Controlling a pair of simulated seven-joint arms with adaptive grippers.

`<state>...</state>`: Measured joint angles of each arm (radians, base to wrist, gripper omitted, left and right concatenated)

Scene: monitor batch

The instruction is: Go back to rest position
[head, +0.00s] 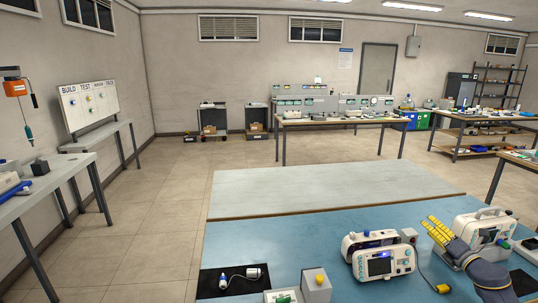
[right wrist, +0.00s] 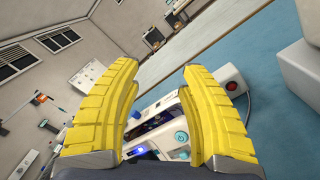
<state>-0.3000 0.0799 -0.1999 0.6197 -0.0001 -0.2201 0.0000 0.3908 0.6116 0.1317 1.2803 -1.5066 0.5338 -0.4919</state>
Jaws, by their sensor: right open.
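My right gripper (head: 437,228), with ribbed yellow fingers, is above the blue table between two groups of white monitors. In the right wrist view its fingers (right wrist: 155,80) are apart with nothing gripped. A white monitor (head: 383,263) with a screen and blue top light stands left of the gripper, in front of another monitor (head: 352,243). A third handled monitor (head: 497,226) stands right of the gripper, partly hidden by my arm. Past the fingers, the right wrist view shows part of a white monitor (right wrist: 165,108). My left gripper is out of view.
On the blue table (head: 285,240), a handheld probe (head: 240,277) lies on a black mat at front left. A grey box with a yellow button (head: 316,284) stands nearby. Another small grey box (head: 409,236) is close to the gripper. The pale table section (head: 330,187) behind is clear.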

